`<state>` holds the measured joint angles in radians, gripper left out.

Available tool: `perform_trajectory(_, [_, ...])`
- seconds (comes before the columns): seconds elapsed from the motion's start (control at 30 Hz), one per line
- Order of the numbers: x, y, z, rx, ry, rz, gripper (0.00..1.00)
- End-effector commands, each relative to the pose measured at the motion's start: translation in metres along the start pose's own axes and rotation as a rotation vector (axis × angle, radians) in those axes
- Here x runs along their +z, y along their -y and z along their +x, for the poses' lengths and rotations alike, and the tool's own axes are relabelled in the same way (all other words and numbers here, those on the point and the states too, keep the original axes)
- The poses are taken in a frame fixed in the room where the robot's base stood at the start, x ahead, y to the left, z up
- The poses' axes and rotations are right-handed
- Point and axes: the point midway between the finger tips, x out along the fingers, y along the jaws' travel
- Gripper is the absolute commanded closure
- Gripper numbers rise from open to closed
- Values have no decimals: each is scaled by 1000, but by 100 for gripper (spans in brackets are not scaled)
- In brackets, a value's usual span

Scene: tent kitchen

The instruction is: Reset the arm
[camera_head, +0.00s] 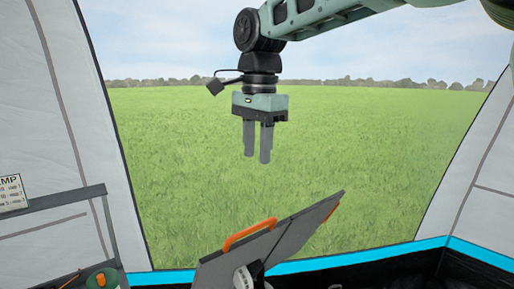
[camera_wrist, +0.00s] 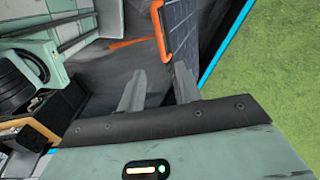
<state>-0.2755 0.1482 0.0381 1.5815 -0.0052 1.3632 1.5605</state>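My gripper (camera_head: 257,143) hangs from my arm with its fingers pointing down, in the upper middle of the head view. A narrow gap shows between the two fingers, and nothing is held in it. In the wrist view, the gripper (camera_wrist: 158,90) shows its two fingers apart with only dark floor between them. My arm comes in from the top right of the head view. The gripper is in free air, above and apart from a tilted dark panel.
The tilted panel (camera_head: 290,232) with an orange handle (camera_head: 248,235) stands below the gripper; its handle (camera_wrist: 160,30) also shows in the wrist view. A grey shelf frame (camera_head: 105,220) is at left. Tent walls (camera_head: 60,110) flank an opening onto grass (camera_head: 350,170).

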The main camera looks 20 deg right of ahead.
Motion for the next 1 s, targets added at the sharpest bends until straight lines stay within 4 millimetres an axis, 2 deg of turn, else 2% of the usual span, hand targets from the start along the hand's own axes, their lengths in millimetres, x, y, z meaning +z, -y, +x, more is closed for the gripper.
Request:
perform_trajectory(0.37, [0, 0, 1, 0, 0, -1, 66])
perform_trajectory(0.47, [19, -12, 30, 4, 15, -152, 66])
perform_trajectory(0.57, [47, -36, 74, 4, 38, -411, 66])
perform_trajectory(0.7, [89, -85, 145, -7, 65, -854, 66])
perform_trajectory(0.8, [110, -127, 192, -16, 76, -1164, 66])
perform_trajectory(0.9, [123, -168, 234, -23, 77, -1447, 66])
perform_trajectory(1.0, [127, -202, 264, -26, 75, -1668, 66])
